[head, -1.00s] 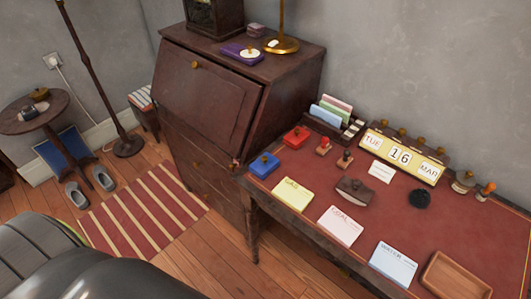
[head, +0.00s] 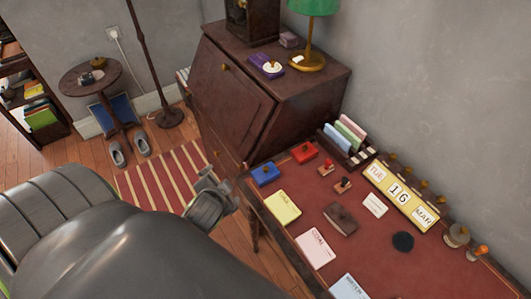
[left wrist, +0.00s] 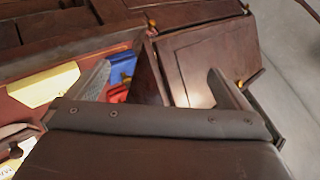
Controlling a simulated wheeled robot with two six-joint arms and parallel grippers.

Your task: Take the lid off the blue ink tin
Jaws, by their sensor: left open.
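The blue ink tin (head: 265,177) sits at the left edge of the red desk top, with its lid on and a small knob on top. My left gripper (head: 222,186) is open and empty, to the left of the tin and apart from it, off the desk's edge. In the left wrist view the open fingers (left wrist: 160,82) spread wide, and part of the blue tin (left wrist: 122,66) shows beside the left finger, which hides some of it. My right gripper is not in view.
A red tin (head: 304,152) stands just behind the blue one. A yellow card (head: 282,207) lies in front of it, and stamps (head: 343,185) stand to the right. The dark bureau (head: 235,100) rises behind the desk's left end.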

